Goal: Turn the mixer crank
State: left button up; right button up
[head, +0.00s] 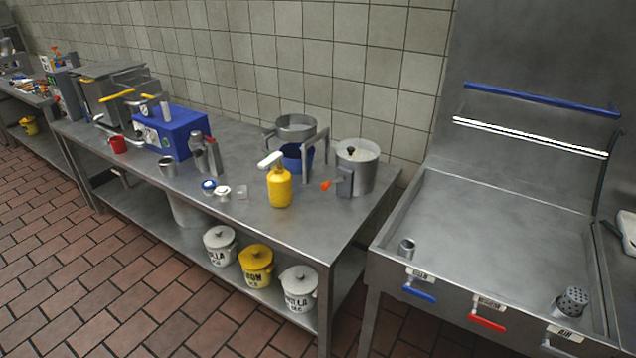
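A round steel pot with a pale top (367,157) stands near the right end of the steel worktable, and it looks like the mixer. A grey bracket on its front left side carries a short crank with an orange handle (326,185) that points left. A small dark knob shows on the pot's top. The pot's contents cannot be made out clearly. Neither of my grippers is in view, and nothing touches the crank.
A yellow pump bottle (279,187) stands left of the crank. A blue bowl (292,158) sits under a steel stand behind it. A blue box machine (170,131) is farther left. A steel sink unit (490,225) is to the right. The table front near the crank is clear.

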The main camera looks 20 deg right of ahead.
aim_at(326, 185)
jog(key=i+j+z, duration=0.25)
jog(key=i+j, duration=0.6)
jog(key=i, duration=0.05)
